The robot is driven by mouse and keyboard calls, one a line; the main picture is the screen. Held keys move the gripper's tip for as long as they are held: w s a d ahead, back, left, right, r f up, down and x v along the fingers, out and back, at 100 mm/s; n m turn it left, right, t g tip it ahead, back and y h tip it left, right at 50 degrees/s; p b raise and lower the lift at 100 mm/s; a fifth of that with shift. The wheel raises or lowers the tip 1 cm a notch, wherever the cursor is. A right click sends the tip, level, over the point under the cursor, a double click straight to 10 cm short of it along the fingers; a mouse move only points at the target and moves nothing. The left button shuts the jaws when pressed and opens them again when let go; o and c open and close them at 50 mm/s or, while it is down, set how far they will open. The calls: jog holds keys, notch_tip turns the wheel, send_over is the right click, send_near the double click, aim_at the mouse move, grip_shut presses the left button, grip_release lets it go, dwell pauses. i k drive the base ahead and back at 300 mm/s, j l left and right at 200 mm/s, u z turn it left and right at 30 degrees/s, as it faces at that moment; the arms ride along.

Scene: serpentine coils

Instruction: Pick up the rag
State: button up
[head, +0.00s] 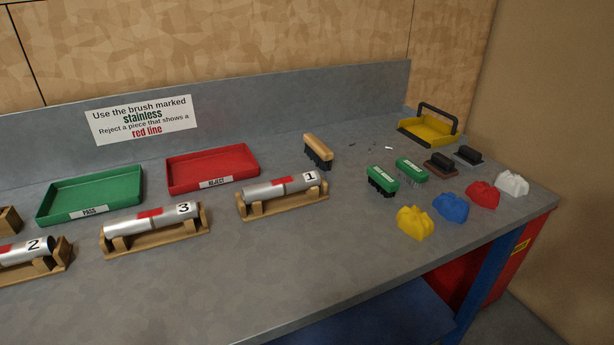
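Several crumpled, cloth-like lumps that look like rags sit in a row at the right front of the grey bench. They are a yellow rag (415,222), a blue rag (451,208), a red rag (483,195) and a white rag (511,184). The yellow one is nearest the front edge and the white one is farthest right. They stand apart, with nothing on top of them. My gripper is not in view.
Two green brushes (383,180) (412,169) and two dark-handled blocks (441,163) (468,155) lie behind the rags. A yellow tray (422,130) with a dark handle stands farther back. Numbered tubes on wooden cradles (283,205) are at left. The bench's front middle is clear.

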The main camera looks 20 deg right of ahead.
aim_at(452, 209)
jog(key=z, duration=1.5)
